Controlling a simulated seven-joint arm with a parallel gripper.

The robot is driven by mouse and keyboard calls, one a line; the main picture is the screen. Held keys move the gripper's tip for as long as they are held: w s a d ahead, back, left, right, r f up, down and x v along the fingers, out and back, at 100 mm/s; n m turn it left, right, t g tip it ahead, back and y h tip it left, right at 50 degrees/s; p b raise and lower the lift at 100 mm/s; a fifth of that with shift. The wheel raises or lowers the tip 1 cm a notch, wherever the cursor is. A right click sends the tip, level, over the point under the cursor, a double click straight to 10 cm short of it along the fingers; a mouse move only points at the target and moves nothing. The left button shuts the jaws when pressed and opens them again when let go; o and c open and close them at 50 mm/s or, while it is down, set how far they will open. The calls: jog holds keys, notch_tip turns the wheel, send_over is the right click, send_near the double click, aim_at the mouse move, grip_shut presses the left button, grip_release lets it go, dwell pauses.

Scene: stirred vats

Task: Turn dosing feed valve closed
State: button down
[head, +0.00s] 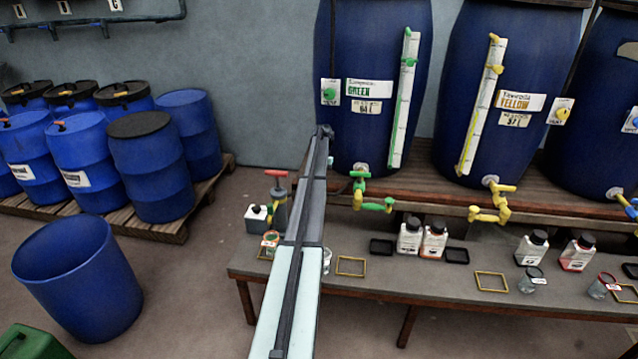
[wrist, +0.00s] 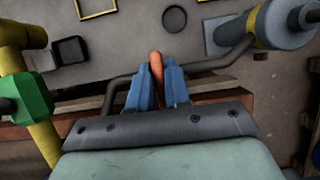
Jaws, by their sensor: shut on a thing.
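In the wrist view an orange lever (wrist: 156,62), taken as the dosing feed valve's handle, stands between the two blue fingers of my gripper (wrist: 158,88). The fingers are shut on it. Its rounded tip sticks out past the fingertips, and its lower part is hidden by the fingers. A thin dark pipe (wrist: 204,65) runs behind it, from a grey-blue cylinder with a yellow band (wrist: 262,24) at upper right. In the head view my gripper and the orange lever cannot be made out; my arm covers that area.
Close on the left in the wrist view is a yellow pipe (wrist: 42,145) with a green valve part (wrist: 28,97). In the head view a red-handled device (head: 278,190) stands left of my arm on the bench (head: 420,278). Small bottles (head: 410,238) stand right of it.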

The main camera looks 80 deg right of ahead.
jog(key=c, duration=1.1)
grip_release()
jog(key=v, duration=0.7)
jog(key=shift+d+r, duration=0.15)
jog(key=shift+r, duration=0.1)
